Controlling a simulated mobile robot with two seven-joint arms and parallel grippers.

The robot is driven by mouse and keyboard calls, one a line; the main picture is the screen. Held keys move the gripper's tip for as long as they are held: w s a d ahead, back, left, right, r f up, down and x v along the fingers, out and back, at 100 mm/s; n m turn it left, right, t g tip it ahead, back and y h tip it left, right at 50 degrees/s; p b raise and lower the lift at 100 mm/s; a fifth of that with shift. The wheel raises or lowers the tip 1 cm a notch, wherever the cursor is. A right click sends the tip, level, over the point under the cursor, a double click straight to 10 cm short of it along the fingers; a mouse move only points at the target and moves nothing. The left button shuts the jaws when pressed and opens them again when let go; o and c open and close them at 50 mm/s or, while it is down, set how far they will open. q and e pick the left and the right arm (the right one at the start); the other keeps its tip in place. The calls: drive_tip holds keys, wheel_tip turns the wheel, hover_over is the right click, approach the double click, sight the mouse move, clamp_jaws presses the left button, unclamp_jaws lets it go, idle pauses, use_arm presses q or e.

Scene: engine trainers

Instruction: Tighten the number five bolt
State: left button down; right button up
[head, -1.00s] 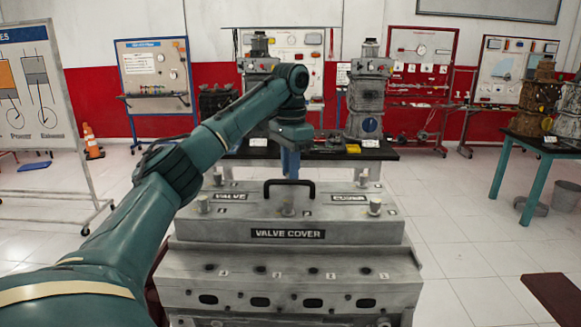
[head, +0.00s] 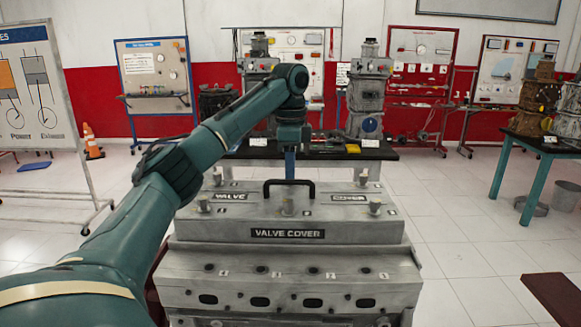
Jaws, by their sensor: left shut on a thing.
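The grey valve cover (head: 350,232) lies on the engine block, with a dark handle (head: 266,188) on top. Bolts show at its front left (head: 203,204), front middle (head: 287,206), front right (head: 375,205), back left (head: 217,177) and back right (head: 363,179). My left gripper (head: 290,168) points straight down at the back middle of the cover, behind the handle. It is shut on what seems to be the back middle bolt, the number five bolt by its place. The fingertips and that bolt are mostly hidden. My right gripper is not in view.
A black-topped table (head: 385,153) with engine parts stands just behind the cover. A teal table (head: 507,165) with engine models is at the right. A whiteboard (head: 35,150) stands at the left.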

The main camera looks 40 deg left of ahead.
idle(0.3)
use_arm(q)
drive_tip(key=c, duration=1.3)
unclamp_jaws()
drive_tip(key=shift+c, duration=0.2)
wheel_tip(320, 180, up, 13)
drive_tip(key=shift+r, duration=0.15)
drive_tip(key=shift+s, duration=0.1)
